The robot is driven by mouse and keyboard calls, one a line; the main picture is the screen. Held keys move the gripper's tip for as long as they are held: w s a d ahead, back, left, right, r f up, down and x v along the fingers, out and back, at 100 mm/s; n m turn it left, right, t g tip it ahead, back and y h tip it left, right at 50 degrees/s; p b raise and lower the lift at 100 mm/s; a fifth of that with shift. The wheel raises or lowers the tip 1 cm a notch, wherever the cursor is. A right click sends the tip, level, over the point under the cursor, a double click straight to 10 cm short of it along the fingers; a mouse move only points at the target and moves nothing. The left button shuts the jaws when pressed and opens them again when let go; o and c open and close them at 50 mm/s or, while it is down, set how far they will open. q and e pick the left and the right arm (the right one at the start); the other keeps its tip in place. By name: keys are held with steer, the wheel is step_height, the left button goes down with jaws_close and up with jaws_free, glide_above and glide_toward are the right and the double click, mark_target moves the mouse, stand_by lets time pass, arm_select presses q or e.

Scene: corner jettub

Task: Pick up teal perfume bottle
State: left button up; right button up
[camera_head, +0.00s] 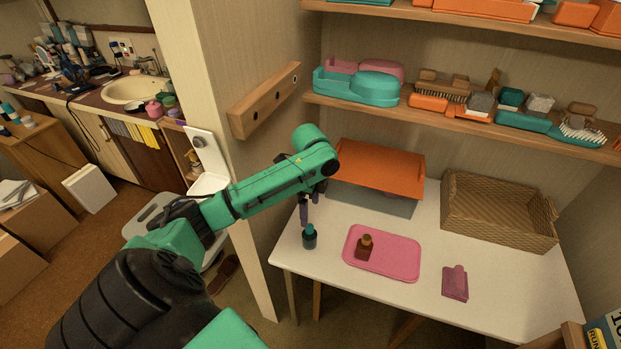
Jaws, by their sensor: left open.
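The teal perfume bottle (309,237) stands upright on the white table (452,223), near its left edge. My left arm comes in from the left, and my left gripper (305,219) points down just above the bottle. Its fingers are open and dark, and they look close to the bottle's top; whether they touch it I cannot tell. My right gripper is out of the picture.
A pink tray (398,265) holding a brown bottle (364,246) lies right of the teal bottle. An orange-lidded box (378,166) and a wicker basket (497,213) stand at the back. A loaded shelf (450,118) hangs above.

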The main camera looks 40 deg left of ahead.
mark_target(310, 237)
arm_select(q)
steer(key=f, duration=0.7)
steer(key=f+p, duration=0.1)
steer(key=f, duration=0.5)
steer(key=shift+s+f, duration=0.2)
steer(key=shift+f, duration=0.15)
jaws_close()
